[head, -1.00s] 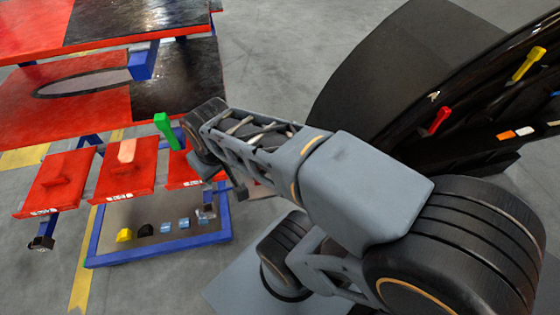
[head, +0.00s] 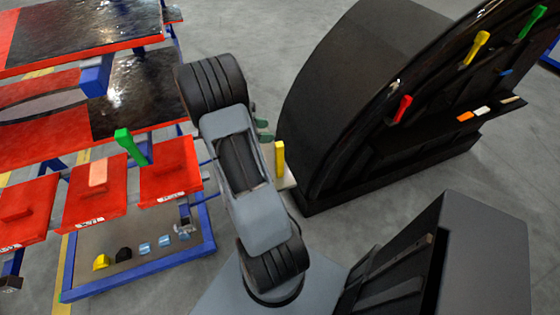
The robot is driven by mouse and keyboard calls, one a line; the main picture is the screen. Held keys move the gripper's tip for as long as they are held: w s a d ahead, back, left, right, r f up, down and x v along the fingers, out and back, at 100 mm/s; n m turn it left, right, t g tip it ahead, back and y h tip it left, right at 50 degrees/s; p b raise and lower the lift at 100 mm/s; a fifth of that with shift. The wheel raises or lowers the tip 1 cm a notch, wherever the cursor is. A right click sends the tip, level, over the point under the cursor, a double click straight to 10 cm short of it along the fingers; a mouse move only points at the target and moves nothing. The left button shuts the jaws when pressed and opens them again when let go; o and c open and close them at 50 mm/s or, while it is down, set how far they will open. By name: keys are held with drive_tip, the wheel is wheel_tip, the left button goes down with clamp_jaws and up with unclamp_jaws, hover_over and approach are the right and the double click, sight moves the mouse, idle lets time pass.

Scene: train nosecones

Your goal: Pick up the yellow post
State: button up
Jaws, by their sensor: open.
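A yellow post (head: 280,160) stands upright just right of my arm, by a pale flat piece near the floor. Another yellow piece (head: 476,49), stick-shaped with a wider head, is on the black curved nosecone (head: 345,80) at the right, between a red one (head: 402,109) and a green one (head: 532,22). I cannot tell which yellow piece the task means. My arm stands in the middle of the view, and its links cover what lies behind.
A green post (head: 131,146) tilts by the red blocks (head: 170,170) at the left. Below them is a blue-framed tray (head: 135,278) with small yellow, black and light-blue pieces. Red and black tables fill the upper left. A dark cabinet (head: 480,255) stands lower right.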

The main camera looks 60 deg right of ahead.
approach(283, 145)
drive_tip(key=d+f, duration=0.1)
drive_tip(key=s+d+f, duration=0.1)
drive_tip(key=shift+s+d, duration=0.2)
drive_tip(key=shift+d, duration=0.2)
drive_tip(key=shift+x, duration=0.9)
drive_tip(key=shift+p+x, duration=0.35)
drive_tip(key=shift+x, duration=2.5)
drive_tip(key=shift+f, duration=0.1)
clamp_jaws()
